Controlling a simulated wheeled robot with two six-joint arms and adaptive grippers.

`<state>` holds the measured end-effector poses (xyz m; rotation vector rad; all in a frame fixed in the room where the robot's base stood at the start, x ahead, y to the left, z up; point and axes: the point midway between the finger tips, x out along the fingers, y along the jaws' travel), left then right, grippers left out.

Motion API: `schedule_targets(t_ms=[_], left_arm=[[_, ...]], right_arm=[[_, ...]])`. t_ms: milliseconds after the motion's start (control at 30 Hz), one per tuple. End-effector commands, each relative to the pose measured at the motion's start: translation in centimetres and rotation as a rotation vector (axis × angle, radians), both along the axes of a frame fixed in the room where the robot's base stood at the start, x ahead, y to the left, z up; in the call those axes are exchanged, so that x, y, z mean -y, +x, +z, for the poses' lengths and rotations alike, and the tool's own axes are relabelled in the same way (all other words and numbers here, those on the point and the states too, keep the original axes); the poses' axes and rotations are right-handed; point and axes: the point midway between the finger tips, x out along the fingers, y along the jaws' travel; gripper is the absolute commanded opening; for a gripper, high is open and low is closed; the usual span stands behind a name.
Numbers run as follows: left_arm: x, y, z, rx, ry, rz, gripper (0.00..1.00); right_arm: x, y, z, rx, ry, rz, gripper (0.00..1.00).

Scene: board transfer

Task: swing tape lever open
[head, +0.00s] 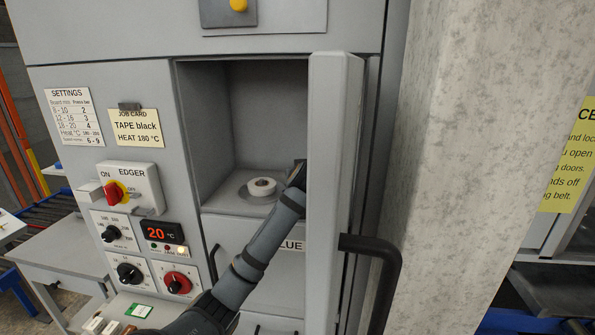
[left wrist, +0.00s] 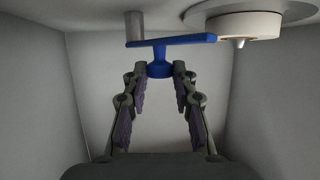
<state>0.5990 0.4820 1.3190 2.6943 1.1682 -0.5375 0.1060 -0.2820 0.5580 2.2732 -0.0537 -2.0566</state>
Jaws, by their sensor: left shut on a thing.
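The blue tape lever (left wrist: 190,40) shows in the left wrist view as a flat bar by a grey post (left wrist: 134,24), with a round blue knob (left wrist: 158,69) on it. My left gripper (left wrist: 160,74) is shut on this knob, one finger on each side. The white tape roll (left wrist: 248,24) is near the bar's right end in that view. In the head view the tape roll (head: 262,184) lies on a grey disc in the open compartment. My left arm reaches into the compartment there; the open door's edge partly hides the gripper, and the lever is hidden.
The open compartment door (head: 333,150) stands just right of my arm, with a black handle (head: 385,270). Compartment walls (head: 205,130) close in around the gripper. The edger switch (head: 118,192), dials and a red display (head: 162,232) are on the panel to the left.

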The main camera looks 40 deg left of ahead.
Motion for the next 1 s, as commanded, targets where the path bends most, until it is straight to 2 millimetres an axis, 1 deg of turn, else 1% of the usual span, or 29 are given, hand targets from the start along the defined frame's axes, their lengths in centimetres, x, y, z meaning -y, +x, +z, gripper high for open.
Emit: schedule_targets(t_ms=[100,533,567,600,700,900,1000], left_arm=[[0.0,0.03,0.08,0.001,0.001,0.015,0.0],[-0.06,0.02,0.06,0.002,0.003,0.022,0.0],[-0.07,0.02,0.07,0.002,0.003,0.022,0.31],[-0.07,0.02,0.07,0.002,0.003,0.022,0.36],[-0.06,0.02,0.05,0.002,0.003,0.022,0.48],[-0.05,0.02,0.04,0.001,0.002,0.022,0.48],[0.1,-0.08,0.13,0.002,0.002,0.022,0.48]], right_arm=[[0.0,-0.02,0.26,0.0,0.0,0.0,0.34],[-0.41,-0.03,0.24,0.0,0.005,-0.001,0.34],[-0.48,-0.03,0.23,0.0,0.006,-0.001,0.34],[-0.54,-0.03,0.23,0.0,0.006,-0.002,0.34],[-0.62,-0.03,0.22,0.0,0.007,-0.002,0.34],[-0.6,-0.04,0.22,0.0,0.007,-0.002,0.34],[-0.12,-0.06,0.25,0.0,0.002,-0.001,0.34]])
